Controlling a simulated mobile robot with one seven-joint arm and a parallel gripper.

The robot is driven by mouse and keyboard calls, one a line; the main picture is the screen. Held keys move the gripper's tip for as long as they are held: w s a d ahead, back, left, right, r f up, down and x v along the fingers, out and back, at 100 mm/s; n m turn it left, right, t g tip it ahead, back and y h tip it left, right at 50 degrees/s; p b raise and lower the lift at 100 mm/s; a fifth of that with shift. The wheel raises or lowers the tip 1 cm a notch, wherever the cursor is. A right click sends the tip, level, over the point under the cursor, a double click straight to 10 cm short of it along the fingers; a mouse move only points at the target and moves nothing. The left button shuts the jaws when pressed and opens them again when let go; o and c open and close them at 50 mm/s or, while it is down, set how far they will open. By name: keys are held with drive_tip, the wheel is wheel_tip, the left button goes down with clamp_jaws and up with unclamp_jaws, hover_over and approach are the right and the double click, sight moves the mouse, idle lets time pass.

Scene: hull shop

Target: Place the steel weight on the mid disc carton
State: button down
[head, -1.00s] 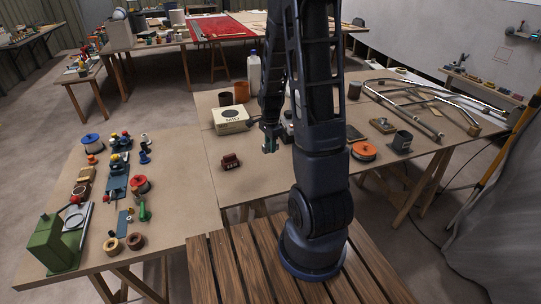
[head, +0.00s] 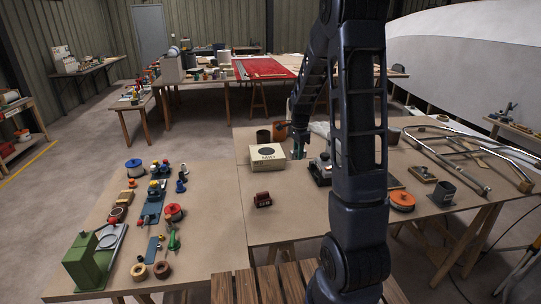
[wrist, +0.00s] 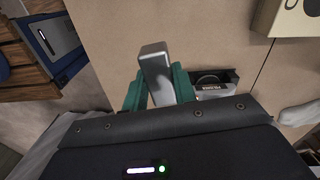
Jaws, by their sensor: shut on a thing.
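My gripper (head: 299,147) is shut on the steel weight (wrist: 156,72), a grey metal block held between the green fingers (wrist: 157,92) in the wrist view. In the head view the weight is too small to make out clearly. The mid disc carton (head: 267,163) is a cream box marked MID with a dark disc on its top. It sits on the table just left of my gripper in the head view. A corner of it shows at the top right of the wrist view (wrist: 283,20). The weight is apart from the carton.
A dark red block (head: 262,200) stands on the table in front of the carton. A dark device (head: 320,168) lies right of the carton. The tabletop (head: 225,200) left of the red block is clear.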

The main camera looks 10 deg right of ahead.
drive_tip(key=w+a+r, duration=0.1)
drive_tip(key=w+r, duration=0.1)
drive_tip(key=w, duration=0.8)
drive_tip(key=w+a+r, duration=0.2)
drive_tip(key=w, duration=0.9)
drive_tip(key=r+m, duration=0.1)
drive_tip(key=m, duration=0.1)
hover_over(267, 151)
wheel_tip(267, 151, down, 20)
drive_tip(key=shift+s+a+r, duration=0.1)
drive_tip(key=shift+a+r, duration=0.05)
drive_tip(key=shift+r, duration=0.05)
drive_tip(key=shift+f, duration=0.1)
drive_tip(key=c, duration=1.1)
unclamp_jaws()
